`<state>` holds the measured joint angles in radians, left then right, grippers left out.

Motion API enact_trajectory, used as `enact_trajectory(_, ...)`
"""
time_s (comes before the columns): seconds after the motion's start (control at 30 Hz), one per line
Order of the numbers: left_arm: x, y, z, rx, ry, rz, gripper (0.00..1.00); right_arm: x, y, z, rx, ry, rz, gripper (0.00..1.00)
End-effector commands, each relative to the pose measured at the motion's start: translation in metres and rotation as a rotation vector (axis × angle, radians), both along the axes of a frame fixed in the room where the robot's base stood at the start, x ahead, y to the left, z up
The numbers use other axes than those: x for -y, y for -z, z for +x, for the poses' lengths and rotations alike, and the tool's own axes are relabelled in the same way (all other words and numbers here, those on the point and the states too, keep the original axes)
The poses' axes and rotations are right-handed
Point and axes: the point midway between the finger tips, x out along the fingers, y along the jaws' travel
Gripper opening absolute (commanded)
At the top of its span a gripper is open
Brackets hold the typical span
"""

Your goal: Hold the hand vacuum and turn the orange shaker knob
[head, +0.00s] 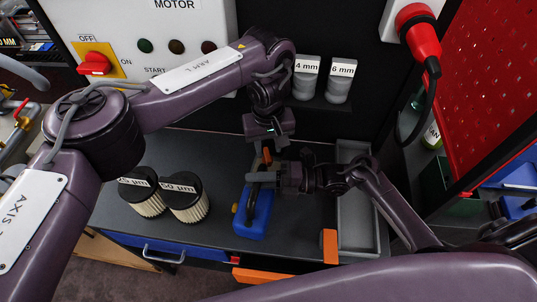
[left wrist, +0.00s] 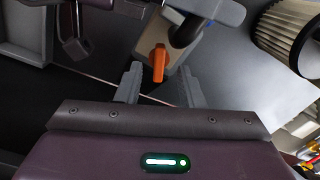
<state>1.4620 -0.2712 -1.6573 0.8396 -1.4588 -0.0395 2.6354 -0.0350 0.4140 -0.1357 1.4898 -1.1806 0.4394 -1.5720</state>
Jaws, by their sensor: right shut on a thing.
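The hand vacuum (head: 254,218) has a blue body and stands on the dark table at centre, with a dark handle that also shows in the left wrist view (left wrist: 186,30). The orange shaker knob (head: 267,155) is at its top end, and shows clearly in the left wrist view (left wrist: 159,63). My left gripper (head: 267,143) is above the knob, pointing down. In the left wrist view its fingers (left wrist: 160,82) are apart, with the knob seen between the tips and gaps on both sides. My right gripper (head: 266,180) comes from the right and is shut on the vacuum's handle.
Two pleated filters with black caps (head: 187,200) stand left of the vacuum. A grey tray (head: 357,225) lies to the right. Labelled containers (head: 341,82) stand at the back. A white motor panel (head: 150,28) is behind my left arm. The table between filters and panel is clear.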

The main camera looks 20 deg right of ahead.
Motion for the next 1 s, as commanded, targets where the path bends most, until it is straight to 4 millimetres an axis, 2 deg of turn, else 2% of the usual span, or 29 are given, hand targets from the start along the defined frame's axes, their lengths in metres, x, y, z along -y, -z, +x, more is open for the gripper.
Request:
enact_trajectory(0.1, 0.0, 0.022, -0.001, -0.006, -0.003, -0.003, 0.35, 0.0, 0.0, 0.0, -0.001, 0.001, -0.001, 0.0)
enact_trajectory(0.3, 0.0, 0.044, -0.001, -0.002, 0.0, 0.0, 0.35, 0.0, 0.0, 0.0, -0.001, 0.001, -0.001, 0.0)
enact_trajectory(0.67, 0.0, 0.049, 0.0, 0.001, 0.002, 0.0, 0.35, 0.0, 0.0, 0.0, -0.001, 0.001, -0.001, 0.0)
enact_trajectory(0.93, 0.0, 0.049, 0.0, 0.0, 0.002, 0.0, 0.02, 0.0, 0.0, 0.0, -0.001, 0.001, -0.001, 0.0)
enact_trajectory(1.0, 0.0, 0.049, 0.0, 0.0, 0.002, 0.0, 0.0, 0.0, 0.0, 0.0, -0.001, 0.001, -0.001, 0.0)
